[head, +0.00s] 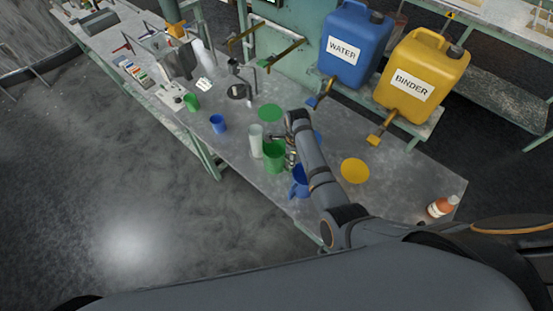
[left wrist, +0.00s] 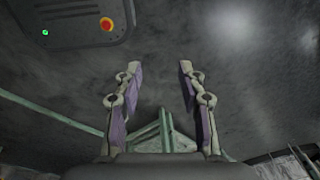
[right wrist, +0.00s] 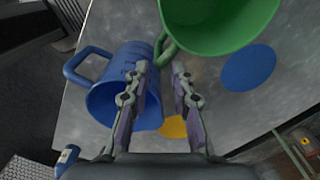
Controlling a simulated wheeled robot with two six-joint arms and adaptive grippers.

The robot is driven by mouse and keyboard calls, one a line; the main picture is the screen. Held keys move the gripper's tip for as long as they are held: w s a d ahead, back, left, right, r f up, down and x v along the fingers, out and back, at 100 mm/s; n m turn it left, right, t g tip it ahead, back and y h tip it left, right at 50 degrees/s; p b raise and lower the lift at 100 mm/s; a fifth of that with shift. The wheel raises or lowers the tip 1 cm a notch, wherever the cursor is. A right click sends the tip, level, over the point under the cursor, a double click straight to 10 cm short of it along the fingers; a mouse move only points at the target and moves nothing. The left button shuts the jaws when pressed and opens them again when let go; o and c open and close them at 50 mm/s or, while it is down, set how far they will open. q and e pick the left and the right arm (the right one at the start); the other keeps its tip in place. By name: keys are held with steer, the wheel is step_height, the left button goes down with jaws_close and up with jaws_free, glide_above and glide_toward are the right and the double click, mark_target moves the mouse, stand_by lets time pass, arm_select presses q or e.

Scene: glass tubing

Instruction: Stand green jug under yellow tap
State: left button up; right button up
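The green jug (head: 274,157) stands on the grey bench in the head view, between a pale cylinder and my right gripper (head: 291,150). In the right wrist view the green jug (right wrist: 220,22) is large at the top, its mouth toward the camera. Its handle reaches down to the gap between my right gripper's fingertips (right wrist: 160,68). The fingers look partly open, with bench visible between them. The yellow tap (head: 379,136) hangs from the yellow BINDER container (head: 422,75), above the right side of the bench. My left gripper (left wrist: 159,68) is open and empty over bare floor.
A blue jug (head: 299,183) stands close beside the green one, partly behind my right arm. A yellow disc (head: 355,170) lies clear on the bench near the yellow tap. A green disc (head: 270,113) and a brown bottle (head: 442,206) are also there. A blue WATER container (head: 354,45) stands left of the yellow one.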

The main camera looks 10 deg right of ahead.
steer(key=f+b, duration=0.2)
steer(key=f, duration=0.1)
steer(key=f+b, duration=0.1)
steer(key=f, duration=0.1)
steer(key=shift+a, duration=0.25)
steer(key=shift+r, duration=0.1)
arm_select(q)
steer(key=f, duration=0.2)
steer(key=w+f, duration=0.1)
steer(key=shift+a, duration=0.25)
arm_select(e)
steer(key=shift+s, duration=0.1)
jaws_close()
